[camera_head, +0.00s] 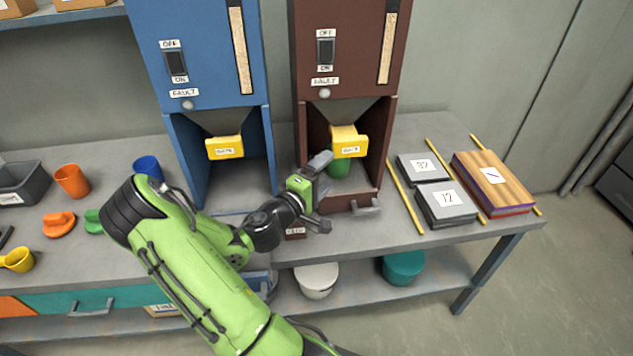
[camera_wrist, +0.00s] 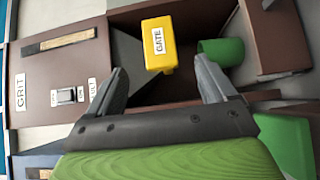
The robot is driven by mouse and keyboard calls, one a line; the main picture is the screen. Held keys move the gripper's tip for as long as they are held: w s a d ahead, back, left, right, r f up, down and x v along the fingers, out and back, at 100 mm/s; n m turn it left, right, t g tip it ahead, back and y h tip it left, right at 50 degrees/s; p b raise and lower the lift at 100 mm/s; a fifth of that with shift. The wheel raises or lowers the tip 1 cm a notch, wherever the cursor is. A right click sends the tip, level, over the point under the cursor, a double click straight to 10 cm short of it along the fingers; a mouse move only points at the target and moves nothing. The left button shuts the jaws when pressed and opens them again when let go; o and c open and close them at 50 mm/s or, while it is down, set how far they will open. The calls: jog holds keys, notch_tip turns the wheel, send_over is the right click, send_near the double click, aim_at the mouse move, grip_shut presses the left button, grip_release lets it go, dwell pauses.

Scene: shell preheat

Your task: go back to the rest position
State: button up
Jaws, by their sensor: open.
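My gripper (camera_head: 318,190) is open and empty in front of the brown dispenser's bay. It also shows in the wrist view (camera_wrist: 160,88), with its two fingers apart and the yellow gate (camera_wrist: 158,45) beyond them. The brown dispenser (camera_head: 350,50), labelled GRIT in the wrist view, has the yellow gate (camera_head: 348,141) under its hopper. A green cup (camera_head: 339,168) is inside the bay below the gate; it also shows in the wrist view (camera_wrist: 222,50), beyond the right finger. No finger visibly holds the cup.
A blue dispenser (camera_head: 197,50) stands left of the brown one.

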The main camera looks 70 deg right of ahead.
jog(key=shift+v, duration=1.75)
